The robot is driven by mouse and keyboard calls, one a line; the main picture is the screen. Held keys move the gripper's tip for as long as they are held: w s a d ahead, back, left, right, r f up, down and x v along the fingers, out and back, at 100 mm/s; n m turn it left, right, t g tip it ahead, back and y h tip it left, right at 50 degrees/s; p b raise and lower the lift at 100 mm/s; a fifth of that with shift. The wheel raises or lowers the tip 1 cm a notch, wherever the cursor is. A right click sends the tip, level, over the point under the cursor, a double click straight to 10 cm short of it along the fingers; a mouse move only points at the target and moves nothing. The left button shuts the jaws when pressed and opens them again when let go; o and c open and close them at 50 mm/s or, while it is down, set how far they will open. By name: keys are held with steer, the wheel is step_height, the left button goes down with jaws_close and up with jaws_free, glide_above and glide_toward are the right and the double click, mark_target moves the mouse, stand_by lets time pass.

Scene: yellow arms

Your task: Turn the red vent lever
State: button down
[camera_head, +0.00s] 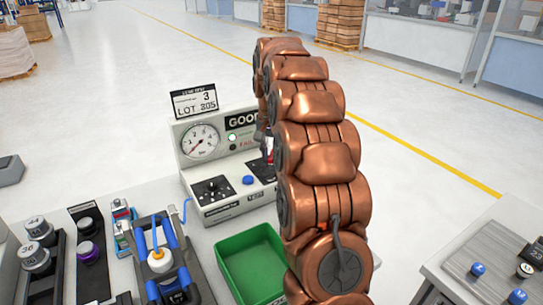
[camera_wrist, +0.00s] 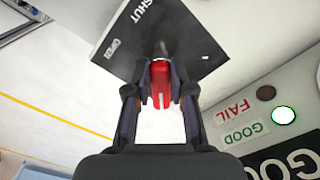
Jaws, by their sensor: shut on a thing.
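The red vent lever (camera_wrist: 161,82) stands out from a black plate (camera_wrist: 190,35) marked SHUT and OPEN in the wrist view. My gripper (camera_wrist: 160,95) has its two dark fingers on either side of the lever and is shut on it. The lever lies roughly in line with the fingers. In the head view a small bit of the red lever (camera_head: 269,150) shows beside my copper arm, which hides most of it and my gripper. The lever sits on the light grey test box (camera_head: 225,205).
The box carries a dial gauge (camera_head: 201,142), a black knob (camera_head: 211,189), a blue button (camera_head: 248,180) and a lit GOOD lamp (camera_wrist: 283,115). A green bin (camera_head: 235,250) stands in front. A blue-handled fixture (camera_head: 165,255) is at left. A side table (camera_head: 490,250) is at right.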

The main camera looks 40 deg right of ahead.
mark_target(271, 158)
steer(key=shift+r, duration=0.1)
stand_by(0.3)
steer(key=c, duration=1)
jaws_free()
steer(key=shift+r, duration=3.6)
